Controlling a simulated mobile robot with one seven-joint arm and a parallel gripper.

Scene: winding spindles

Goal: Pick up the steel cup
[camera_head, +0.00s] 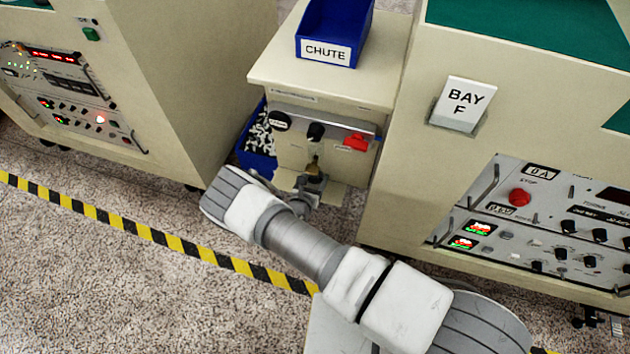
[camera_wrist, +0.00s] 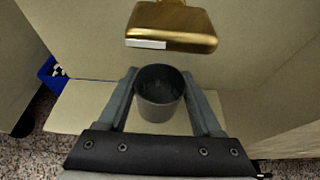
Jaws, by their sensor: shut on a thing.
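The steel cup (camera_wrist: 160,112) is a dark grey, open-topped cup in the middle of the wrist view. My gripper (camera_wrist: 160,90) is shut on it, with one finger against each side. Its mouth faces the camera and it looks empty. In the head view my gripper (camera_head: 313,184) is at the front of the small cream cabinet, below its knobs. There the cup is too small and covered to make out clearly. I cannot tell whether the cup touches the ledge below it.
A brass block (camera_wrist: 172,25) juts out just beyond the cup. A pale ledge (camera_wrist: 75,105) lies below. The cream cabinet (camera_head: 330,80) carries a blue CHUTE bin (camera_head: 335,25). A blue bin (camera_head: 257,150) of parts stands at its left. Larger consoles flank it closely.

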